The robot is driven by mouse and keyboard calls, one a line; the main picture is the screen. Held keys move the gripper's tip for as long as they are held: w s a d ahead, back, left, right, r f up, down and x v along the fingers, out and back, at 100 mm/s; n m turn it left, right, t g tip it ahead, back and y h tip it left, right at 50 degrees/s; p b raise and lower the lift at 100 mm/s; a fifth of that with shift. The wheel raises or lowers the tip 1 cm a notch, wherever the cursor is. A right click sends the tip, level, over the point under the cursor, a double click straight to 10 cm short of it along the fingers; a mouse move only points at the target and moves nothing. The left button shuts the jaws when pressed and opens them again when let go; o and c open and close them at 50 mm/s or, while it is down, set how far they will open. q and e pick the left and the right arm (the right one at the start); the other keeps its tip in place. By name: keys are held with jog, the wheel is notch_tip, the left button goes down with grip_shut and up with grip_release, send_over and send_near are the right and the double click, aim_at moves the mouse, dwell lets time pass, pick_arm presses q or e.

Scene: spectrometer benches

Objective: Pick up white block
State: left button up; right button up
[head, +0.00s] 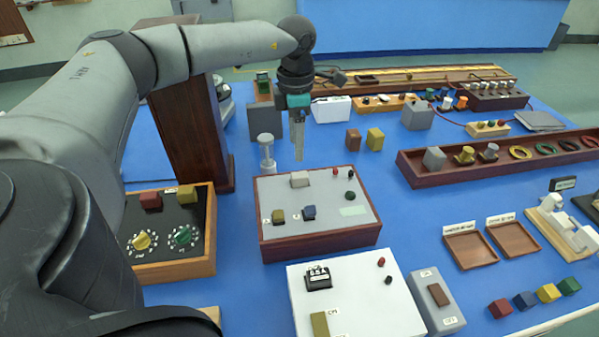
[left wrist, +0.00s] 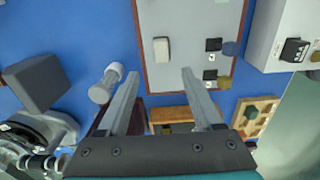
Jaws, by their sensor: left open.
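The white block (head: 300,179) is a small off-white block lying on the grey top of a wooden-sided panel box (head: 325,240), near its far edge. In the left wrist view the white block (left wrist: 161,50) lies just beyond the fingertips, in line with the gap between them. My left gripper (head: 299,157) points down above and slightly behind the block, apart from it. It is open and empty, its two fingers spread in the left wrist view (left wrist: 161,74). My right gripper is in neither view.
A clear cylinder (head: 266,150) stands close left of the gripper. On the panel box are a yellow knob (head: 278,216) and a dark blue knob (head: 309,212). A tall brown stand (head: 190,140) is at the left. Brown and yellow blocks (head: 375,139) stand behind, on the blue bench.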

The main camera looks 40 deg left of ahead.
pick_arm(q)
send_over(299, 175)
jog(key=f, duration=0.4)
jog(key=shift+a+f, duration=0.2)
jog(key=shift+a, duration=0.15)
jog(key=f, duration=0.1)
jog(key=f+b, duration=0.1)
jog(key=f, duration=0.3)
jog(key=shift+w+d+b, duration=0.1)
jog(key=shift+d+b, duration=0.2)
jog(key=shift+d, duration=0.05)
grip_shut()
